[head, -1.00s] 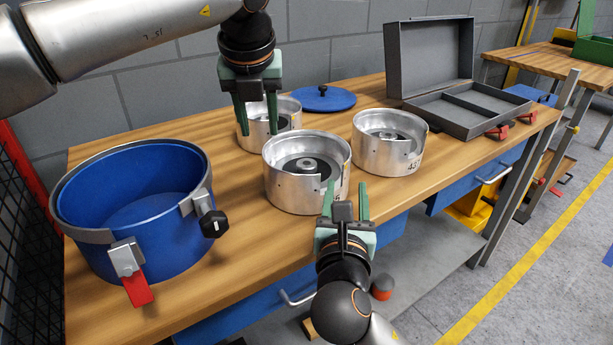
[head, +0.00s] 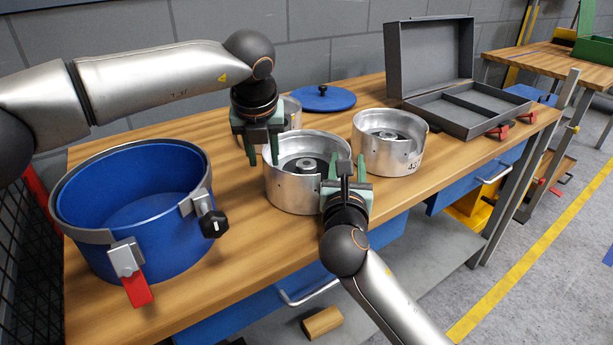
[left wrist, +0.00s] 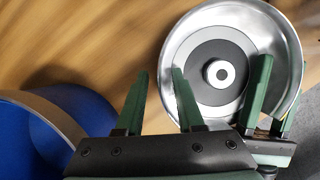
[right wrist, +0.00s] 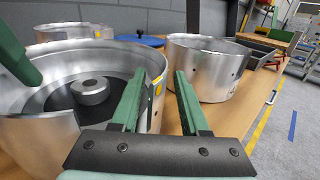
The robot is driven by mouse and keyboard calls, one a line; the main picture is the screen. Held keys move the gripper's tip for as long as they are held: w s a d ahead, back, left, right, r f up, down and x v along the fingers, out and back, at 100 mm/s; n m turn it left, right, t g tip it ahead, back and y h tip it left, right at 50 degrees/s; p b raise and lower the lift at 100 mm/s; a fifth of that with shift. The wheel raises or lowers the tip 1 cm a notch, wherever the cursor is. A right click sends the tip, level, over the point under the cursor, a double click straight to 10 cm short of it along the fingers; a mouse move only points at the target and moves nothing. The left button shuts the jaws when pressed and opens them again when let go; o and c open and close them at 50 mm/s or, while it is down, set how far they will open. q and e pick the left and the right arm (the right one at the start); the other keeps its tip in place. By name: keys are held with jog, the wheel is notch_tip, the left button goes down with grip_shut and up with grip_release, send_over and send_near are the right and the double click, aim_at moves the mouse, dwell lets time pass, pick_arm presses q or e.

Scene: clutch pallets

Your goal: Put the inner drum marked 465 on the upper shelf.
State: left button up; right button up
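Three silver metal drums stand on the wooden table. The near middle drum (head: 283,185) has its marking hidden behind my right gripper. The right drum (head: 385,155) has a mark starting with 4, not fully legible. The back drum (head: 291,108) is mostly covered by my left arm. My left gripper (head: 262,158) is open and empty, pointing down just left of the middle drum's rim (left wrist: 178,50). I cannot identify an upper shelf.
A blue pot (head: 130,235) with a red latch and black knob stands at the left. A blue lid (head: 325,99) lies behind the drums. An open grey case (head: 450,108) is at the back right. A grey lower shelf (head: 420,255) runs beneath the table.

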pick_arm(q)
jog(key=c, duration=0.4)
pick_arm(e)
jog(key=c, duration=0.5)
pick_arm(q)
grip_shut()
pick_arm(e)
grip_shut()
pick_arm(q)
jog(key=shift+w+a, duration=0.15)
jog(key=shift+a, duration=0.1)
pick_arm(e)
jog(key=shift+d, duration=0.1)
